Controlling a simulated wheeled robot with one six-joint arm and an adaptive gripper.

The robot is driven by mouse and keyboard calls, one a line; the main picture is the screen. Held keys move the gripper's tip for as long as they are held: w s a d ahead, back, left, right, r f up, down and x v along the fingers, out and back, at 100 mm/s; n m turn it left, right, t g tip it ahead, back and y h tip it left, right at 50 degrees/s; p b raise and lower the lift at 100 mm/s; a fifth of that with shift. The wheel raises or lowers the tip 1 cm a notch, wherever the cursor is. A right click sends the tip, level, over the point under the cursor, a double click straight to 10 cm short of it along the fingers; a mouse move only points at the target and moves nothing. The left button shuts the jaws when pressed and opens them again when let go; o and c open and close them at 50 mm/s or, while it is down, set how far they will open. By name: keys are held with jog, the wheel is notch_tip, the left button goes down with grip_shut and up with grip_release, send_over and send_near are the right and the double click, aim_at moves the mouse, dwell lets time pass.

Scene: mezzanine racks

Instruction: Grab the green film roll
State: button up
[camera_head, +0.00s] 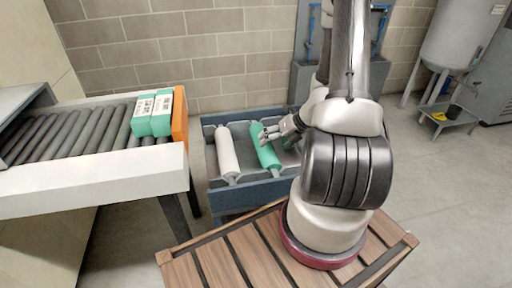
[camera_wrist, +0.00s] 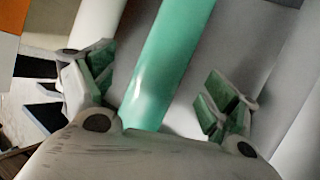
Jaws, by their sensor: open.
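The green film roll (camera_head: 265,148) lies in a blue bin (camera_head: 245,187), to the right of a white roll (camera_head: 227,153). In the wrist view the green roll (camera_wrist: 165,65) runs from the top edge down between my open fingers. My gripper (camera_head: 270,134) is open over the green roll in the head view. The wrist view shows my gripper (camera_wrist: 150,95) with one finger on each side of the roll and visible gaps between them. The lower part of the roll is hidden behind the gripper's palm. I cannot tell how far above the roll the fingers are.
A roller conveyor (camera_head: 75,130) with green-and-white boxes (camera_head: 153,112) and an orange end plate (camera_head: 180,117) stands left of the bin. A slatted wooden surface (camera_head: 240,258) is in front. A brick wall (camera_head: 200,50) is behind. Grey floor (camera_head: 440,190) is clear at right.

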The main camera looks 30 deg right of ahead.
jog(key=shift+d+m, duration=0.2)
jog(key=shift+m, duration=0.4)
jog(key=shift+f, duration=0.2)
jog(key=x, duration=0.7)
jog(key=shift+w+d+f, duration=0.15)
jog(key=shift+w+f, duration=0.05)
jog(key=shift+w, duration=0.25)
jog(key=shift+c, duration=0.3)
jog(key=shift+r, duration=0.1)
grip_shut()
